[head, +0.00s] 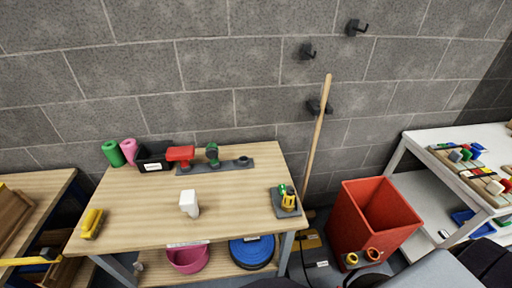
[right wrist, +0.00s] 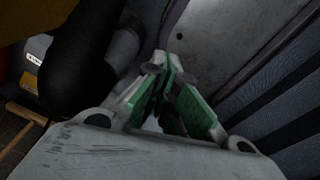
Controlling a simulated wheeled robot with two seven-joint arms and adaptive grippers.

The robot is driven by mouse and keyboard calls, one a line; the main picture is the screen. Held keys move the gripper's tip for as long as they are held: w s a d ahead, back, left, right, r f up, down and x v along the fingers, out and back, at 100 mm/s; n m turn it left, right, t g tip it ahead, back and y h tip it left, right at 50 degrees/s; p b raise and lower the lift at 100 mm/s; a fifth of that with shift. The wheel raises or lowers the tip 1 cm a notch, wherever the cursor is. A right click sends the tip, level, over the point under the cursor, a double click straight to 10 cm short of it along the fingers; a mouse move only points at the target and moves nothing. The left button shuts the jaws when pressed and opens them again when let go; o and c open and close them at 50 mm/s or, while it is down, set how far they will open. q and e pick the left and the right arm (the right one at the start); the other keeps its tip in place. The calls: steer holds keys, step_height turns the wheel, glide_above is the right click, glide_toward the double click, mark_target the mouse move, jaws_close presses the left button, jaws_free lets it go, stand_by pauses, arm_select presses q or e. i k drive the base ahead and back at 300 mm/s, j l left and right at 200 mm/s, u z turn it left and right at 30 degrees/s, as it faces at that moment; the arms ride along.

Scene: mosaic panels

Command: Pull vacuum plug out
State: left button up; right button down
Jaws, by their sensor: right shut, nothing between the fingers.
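I cannot clearly make out a vacuum plug in either view. In the head view a yellow box (head: 308,240) with a label sits on the floor right of the workbench, and a dark cord runs down beside it. It may be the vacuum, but I cannot tell. My right gripper (right wrist: 168,92) shows in the right wrist view, its green-padded fingers close together and nothing between them. It is not clearly visible in the head view, so its place relative to the box is unclear. My left gripper is in neither view.
The workbench (head: 140,200) holds a white block (head: 189,203), a black bin (head: 153,157) and a green-and-yellow item (head: 287,198) on a grey plate. A red bin (head: 345,215) stands right of a leaning wooden pole (head: 318,135). A white table (head: 425,145) is at far right.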

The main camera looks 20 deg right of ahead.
mark_target(289, 197)
steer(key=z, duration=1.15)
